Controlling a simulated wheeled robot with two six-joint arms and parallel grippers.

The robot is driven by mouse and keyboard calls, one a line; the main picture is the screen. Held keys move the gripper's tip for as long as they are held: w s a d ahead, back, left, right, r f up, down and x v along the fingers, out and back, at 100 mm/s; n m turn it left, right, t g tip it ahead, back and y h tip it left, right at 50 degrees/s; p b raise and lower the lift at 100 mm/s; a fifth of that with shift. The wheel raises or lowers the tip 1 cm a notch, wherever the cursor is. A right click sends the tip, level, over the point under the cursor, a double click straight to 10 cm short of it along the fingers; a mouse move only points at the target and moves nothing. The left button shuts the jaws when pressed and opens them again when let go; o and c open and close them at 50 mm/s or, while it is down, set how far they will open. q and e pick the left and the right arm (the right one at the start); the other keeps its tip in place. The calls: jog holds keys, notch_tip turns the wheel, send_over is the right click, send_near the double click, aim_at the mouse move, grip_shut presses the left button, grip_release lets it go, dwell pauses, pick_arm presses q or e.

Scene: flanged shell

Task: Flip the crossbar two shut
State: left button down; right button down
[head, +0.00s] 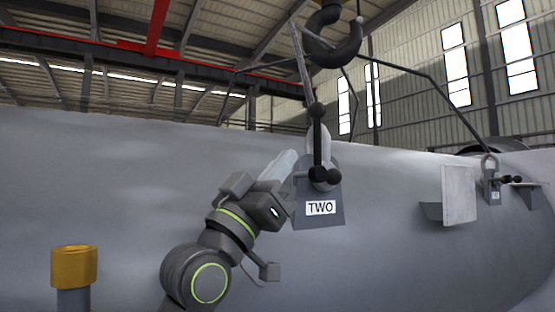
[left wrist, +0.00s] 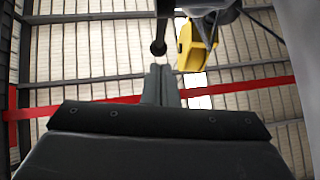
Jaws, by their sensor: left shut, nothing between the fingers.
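The plate labelled TWO (head: 318,215) stands on the grey shell with a pale shackle (head: 325,145) at its top. The dark crossbar two (head: 317,142) has ball ends and stands nearly upright in front of the shackle, one ball at the top and dark knobs at its lower end. My left gripper (head: 291,156) is shut and empty, just left of the bar, its fingers pointing up. In the left wrist view, the shut fingers (left wrist: 161,83) point toward a dark ball-ended rod (left wrist: 158,47), probably this bar. Contact cannot be told. My right gripper is out of view.
A dark crane hook (head: 335,45) hangs above, with sling legs spreading to both sides. Another shackle plate (head: 492,190) and a pale upright panel (head: 459,195) stand at right. A yellow-capped post (head: 74,266) is at lower left. A yellow part (left wrist: 197,45) shows overhead in the wrist view.

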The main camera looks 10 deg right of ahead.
aim_at(314, 123)
pick_arm(q)
jog(key=shift+p+x, duration=1.55)
jog(key=shift+x, duration=1.75)
jog(key=shift+s, duration=0.1)
jog(key=shift+a, duration=0.1)
